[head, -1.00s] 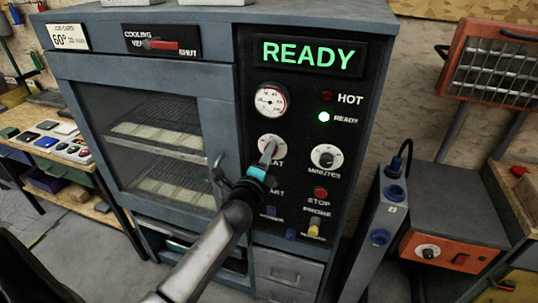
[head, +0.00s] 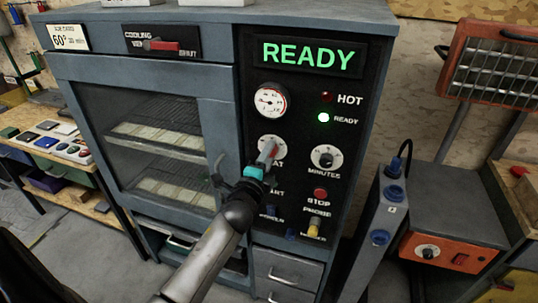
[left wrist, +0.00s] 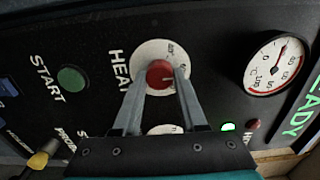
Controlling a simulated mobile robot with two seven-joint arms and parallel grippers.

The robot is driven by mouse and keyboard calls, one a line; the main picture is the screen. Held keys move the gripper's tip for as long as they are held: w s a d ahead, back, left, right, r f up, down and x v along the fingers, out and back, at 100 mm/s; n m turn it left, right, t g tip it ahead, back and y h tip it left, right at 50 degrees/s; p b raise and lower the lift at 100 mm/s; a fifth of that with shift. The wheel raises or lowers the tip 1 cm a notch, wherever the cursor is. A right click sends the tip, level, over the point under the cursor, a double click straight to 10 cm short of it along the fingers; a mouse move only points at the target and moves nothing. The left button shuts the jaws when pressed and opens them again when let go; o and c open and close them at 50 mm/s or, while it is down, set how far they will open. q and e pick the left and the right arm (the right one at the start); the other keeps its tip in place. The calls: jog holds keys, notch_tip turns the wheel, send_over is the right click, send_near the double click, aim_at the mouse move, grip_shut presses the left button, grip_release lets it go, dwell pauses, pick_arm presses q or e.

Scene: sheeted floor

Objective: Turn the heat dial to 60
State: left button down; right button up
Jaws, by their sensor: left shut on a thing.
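The heat dial is a red knob on a white round scale (head: 264,141) on the oven's black panel. In the left wrist view the red knob (left wrist: 160,73) sits between the two grey fingertips, with a pale mark on its face. My left gripper (head: 268,152) is shut on the knob, and the fingers hide part of the scale. The scale's numbers are too small or covered to read. A card (head: 69,38) at the top left of the oven reads 60° and 30 min. My right gripper is not in view.
The minutes dial (head: 326,158) is close on the right, with the red stop button (head: 320,193) below it. A round gauge (head: 270,101) sits above. The display (head: 310,55) reads READY and the green ready lamp is lit. A vent slider (head: 161,45) is upper left.

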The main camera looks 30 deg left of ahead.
pick_arm(q)
jog(key=shift+c, duration=2.2)
grip_release()
jog(key=shift+s, duration=0.1)
jog(key=v, duration=1.5)
jog(key=shift+b, duration=0.4)
jog(key=shift+d, duration=0.15)
